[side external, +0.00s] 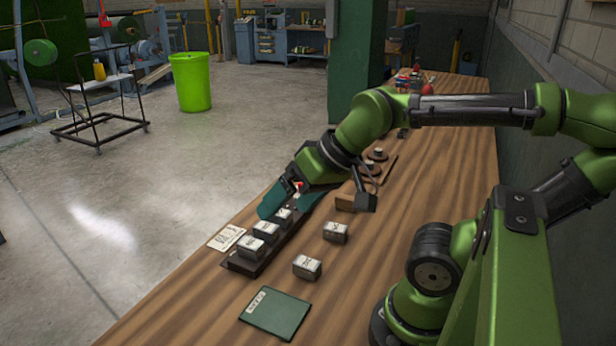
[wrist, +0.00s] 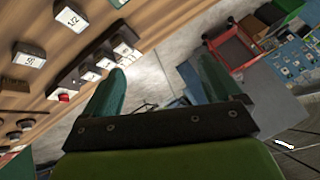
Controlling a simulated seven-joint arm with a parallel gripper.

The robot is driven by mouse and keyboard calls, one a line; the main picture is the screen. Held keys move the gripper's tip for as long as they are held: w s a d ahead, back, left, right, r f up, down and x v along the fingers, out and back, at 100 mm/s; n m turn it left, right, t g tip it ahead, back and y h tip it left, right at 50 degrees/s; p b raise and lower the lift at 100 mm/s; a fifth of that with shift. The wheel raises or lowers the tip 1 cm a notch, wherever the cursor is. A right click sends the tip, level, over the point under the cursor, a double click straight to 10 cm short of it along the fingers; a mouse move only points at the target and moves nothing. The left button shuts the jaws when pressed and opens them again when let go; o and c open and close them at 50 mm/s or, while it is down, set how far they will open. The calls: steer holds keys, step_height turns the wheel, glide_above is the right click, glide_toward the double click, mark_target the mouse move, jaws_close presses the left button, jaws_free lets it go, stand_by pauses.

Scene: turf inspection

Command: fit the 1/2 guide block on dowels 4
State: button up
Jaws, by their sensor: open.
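The loose block marked 1/2 (wrist: 71,18) lies on the wooden table; it appears to be the nearer loose block (side external: 306,267) in the side view. A second loose block (side external: 335,232) sits behind it, also in the wrist view (wrist: 28,56), its mark unclear. A long dark rail (side external: 277,256) carries several similar blocks (side external: 267,230) in a row, also in the wrist view (wrist: 88,73). I cannot make out dowels or their numbers. My gripper (side external: 289,207) is open and empty by the rail's far end, well apart from the 1/2 block; its fingers (wrist: 160,70) frame floor.
A green booklet (side external: 275,313) lies near the front, and a white card (side external: 227,237) lies left of the rail. A wooden block (side external: 345,202) and round pieces (side external: 370,169) stand farther back. The table's left edge drops to the floor. Bare tabletop surrounds the loose blocks.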

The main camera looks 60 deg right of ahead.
steer(key=m+g+h, duration=0.2)
steer(key=m+g, duration=0.5)
steer(key=m, duration=0.7)
glide_above(307, 262)
step_height(307, 262, down, 19)
steer(key=shift+s+d+r, duration=0.1)
steer(key=shift+r, duration=0.1)
steer(key=shift+f, duration=2.85)
steer(key=c, duration=1.1)
steer(key=shift+r, duration=0.1)
steer(key=shift+c, duration=0.2)
